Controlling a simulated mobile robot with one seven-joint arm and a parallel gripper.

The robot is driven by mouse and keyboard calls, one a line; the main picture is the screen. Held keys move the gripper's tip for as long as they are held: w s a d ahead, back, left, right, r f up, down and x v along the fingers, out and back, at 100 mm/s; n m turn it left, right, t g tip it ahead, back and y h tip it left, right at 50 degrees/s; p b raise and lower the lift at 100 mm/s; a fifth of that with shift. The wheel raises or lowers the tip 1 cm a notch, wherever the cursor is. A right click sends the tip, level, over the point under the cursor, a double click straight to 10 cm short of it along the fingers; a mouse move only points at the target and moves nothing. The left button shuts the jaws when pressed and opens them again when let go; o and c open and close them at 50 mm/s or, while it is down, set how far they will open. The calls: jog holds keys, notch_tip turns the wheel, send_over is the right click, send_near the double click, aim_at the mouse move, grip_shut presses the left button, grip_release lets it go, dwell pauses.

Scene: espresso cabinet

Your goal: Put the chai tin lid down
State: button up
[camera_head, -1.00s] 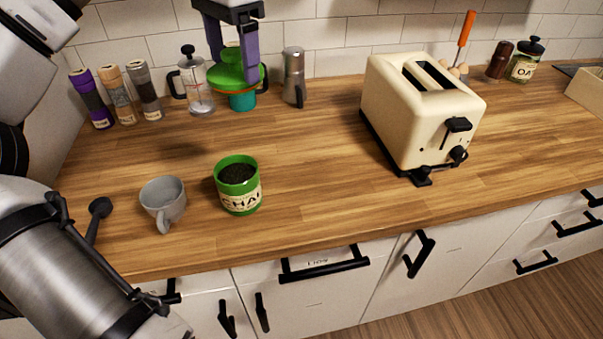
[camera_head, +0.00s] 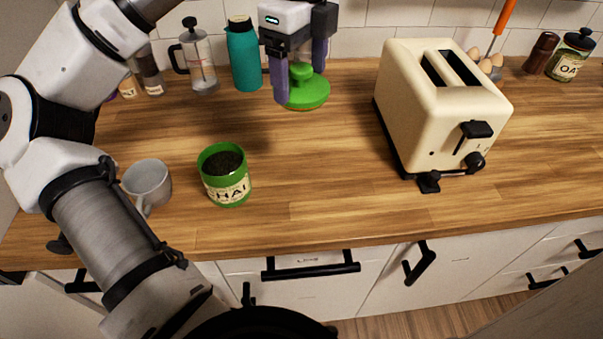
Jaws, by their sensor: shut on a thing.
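The green chai tin lid (camera_head: 307,95) with its knob is between the two purple fingers of my gripper (camera_head: 300,82), which is shut on it. The lid is roughly level, low over the back of the wooden counter, to the right of the teal bottle. I cannot tell whether its underside touches the wood. The open green chai tin (camera_head: 226,188) stands upright near the front of the counter, full of dark tea, well apart from the lid.
A grey mug (camera_head: 148,182) stands left of the tin. The teal bottle (camera_head: 245,58) and a French press (camera_head: 201,62) stand at the back left. A cream toaster (camera_head: 425,110) stands to the right. The wooden counter (camera_head: 315,155) between tin and toaster is clear.

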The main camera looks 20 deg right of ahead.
jog(key=shift+s+d+f+m, duration=0.2)
jog(key=shift+d+m, duration=0.1)
jog(key=shift+m, duration=0.2)
notch_tip(320, 180, down, 20)
jog(key=shift+p, duration=0.7)
jog(key=shift+f, duration=0.1)
jog(key=o, duration=1)
jog(key=shift+c, duration=0.2)
notch_tip(320, 180, up, 12)
jog(key=b, duration=0.1)
jog(key=shift+b, duration=0.35)
